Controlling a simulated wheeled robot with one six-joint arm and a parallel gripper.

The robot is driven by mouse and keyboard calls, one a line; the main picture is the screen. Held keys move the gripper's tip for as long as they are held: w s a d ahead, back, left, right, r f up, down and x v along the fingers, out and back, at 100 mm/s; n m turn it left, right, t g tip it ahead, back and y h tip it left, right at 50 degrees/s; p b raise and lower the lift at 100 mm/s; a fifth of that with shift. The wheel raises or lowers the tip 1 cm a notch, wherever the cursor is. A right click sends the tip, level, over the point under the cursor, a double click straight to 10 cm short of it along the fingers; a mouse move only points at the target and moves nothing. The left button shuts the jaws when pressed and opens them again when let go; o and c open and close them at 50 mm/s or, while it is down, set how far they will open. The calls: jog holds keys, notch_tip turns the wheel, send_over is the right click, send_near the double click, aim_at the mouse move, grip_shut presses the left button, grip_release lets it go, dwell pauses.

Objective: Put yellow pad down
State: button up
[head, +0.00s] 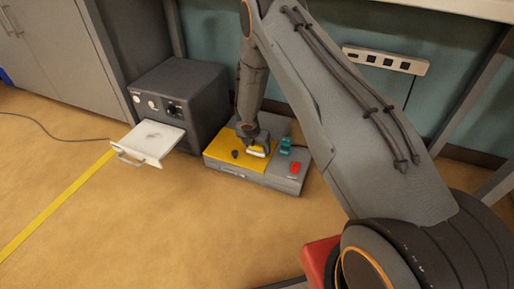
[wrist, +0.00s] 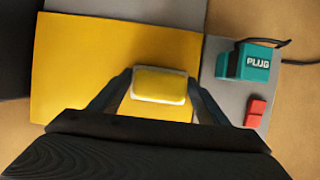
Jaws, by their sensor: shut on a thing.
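The yellow pad (wrist: 160,84), a small rounded block with a pale rim, is between the fingers of my gripper (wrist: 161,90) in the wrist view. In the head view, my gripper (head: 258,146) is low over the yellow top panel (head: 220,146) of a grey box, and the pad shows there as a small pale piece (head: 257,153). My gripper is shut on the pad. The panel (wrist: 75,75) lies under the pad in the wrist view. I cannot tell whether the pad touches it.
The box has a teal plug (head: 285,145) with a cable and a red switch (head: 295,167) to the right of the panel. A dark unit (head: 180,95) with an open white drawer (head: 148,140) stands left. The floor in front is clear.

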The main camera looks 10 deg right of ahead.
jog(key=o, duration=1.2)
jog(key=shift+f, duration=0.1)
